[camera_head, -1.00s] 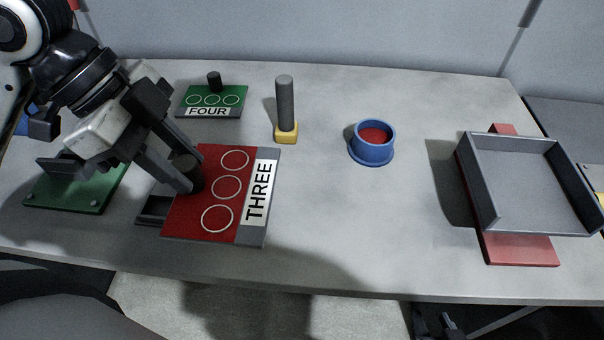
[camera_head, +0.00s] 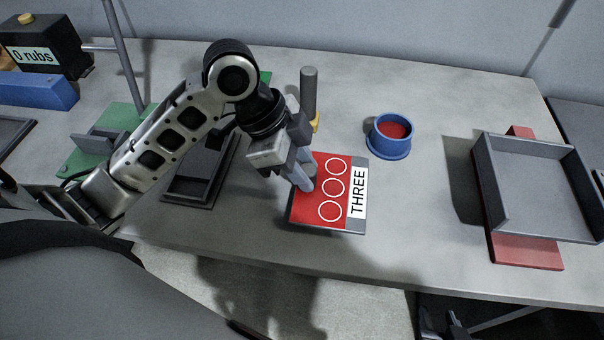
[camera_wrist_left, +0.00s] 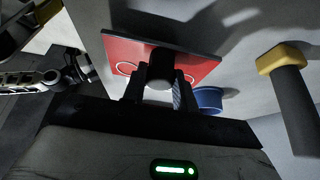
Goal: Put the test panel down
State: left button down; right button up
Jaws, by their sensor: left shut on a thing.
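The test panel is a red plate (camera_head: 325,215) with three white rings, a THREE label and a dark knob. My left gripper (camera_head: 307,184) is shut on the knob, which also shows between the fingers in the left wrist view (camera_wrist_left: 161,75). The panel lies flat or nearly so at the table's front middle, right of an empty dark grey holder (camera_head: 190,192). I cannot tell whether its underside touches the table. In the left wrist view, a white arm link (camera_wrist_left: 30,78) shows at the left; its gripper is not clear.
A yellow-based grey post (camera_head: 309,95) stands just behind the panel. A blue cup (camera_head: 388,148) with red inside is to the right. A grey tray (camera_head: 480,190) is further right on a red base (camera_head: 525,252). Bare table lies between panel and tray.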

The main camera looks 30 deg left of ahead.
pick_arm(q)
notch_tip(320, 180, down, 3)
jog(key=shift+a+r, duration=0.1)
jog(key=shift+r, duration=0.1)
jog(key=c, duration=1.1)
grip_release()
jog(key=shift+s, duration=0.1)
jog(key=v, duration=1.2)
